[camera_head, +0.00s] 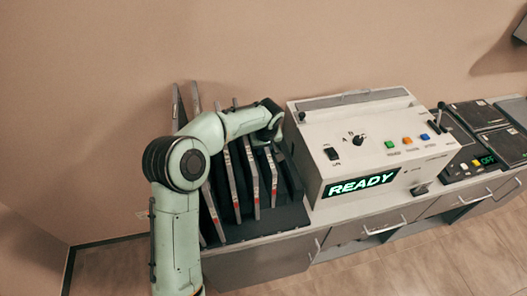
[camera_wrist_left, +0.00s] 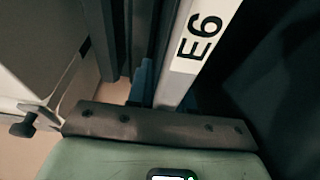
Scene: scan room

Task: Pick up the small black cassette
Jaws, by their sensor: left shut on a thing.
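Several dark upright cassettes with pale label edges stand in a black rack (camera_head: 260,232) in the head view. My left gripper (camera_head: 272,136) is down at the top of the rack's right-hand cassettes, with its fingers mostly hidden by my wrist. In the left wrist view, a dark cassette with a white edge marked E6 (camera_wrist_left: 190,50) runs up from my gripper (camera_wrist_left: 155,118), which is shut on it. I cannot tell how far it is lifted, if at all. My right gripper is not in view.
A white machine (camera_head: 350,150) with a lit READY display stands right beside the rack. Further right are flat black boxes (camera_head: 478,115) and a small control panel (camera_head: 470,166) on the counter. The wall is close behind the rack.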

